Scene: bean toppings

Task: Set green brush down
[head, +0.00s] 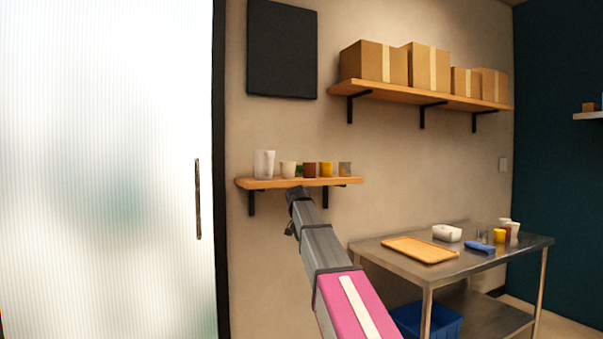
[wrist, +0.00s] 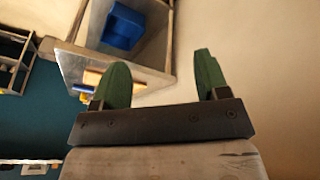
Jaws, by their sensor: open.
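My gripper (wrist: 161,75) is open, with two green fingers apart and nothing between them in the wrist view. In the head view its dark wrist end (head: 298,193) is in front of the small wooden wall shelf (head: 345,181). A small green patch (head: 299,170) shows just above it among the cups; I cannot tell whether it is a finger or part of the green brush. No clear green brush shows in either view. The arm hides part of the shelf's front edge.
The small shelf bears a white cup (head: 264,163) and several other cups. A metal table (head: 385,257) at right bears a wooden tray (head: 420,249), a white container (head: 447,233), a blue item (head: 479,247) and cups. A blue bin (head: 428,322) is below. Boxes fill the upper shelf (head: 420,97).

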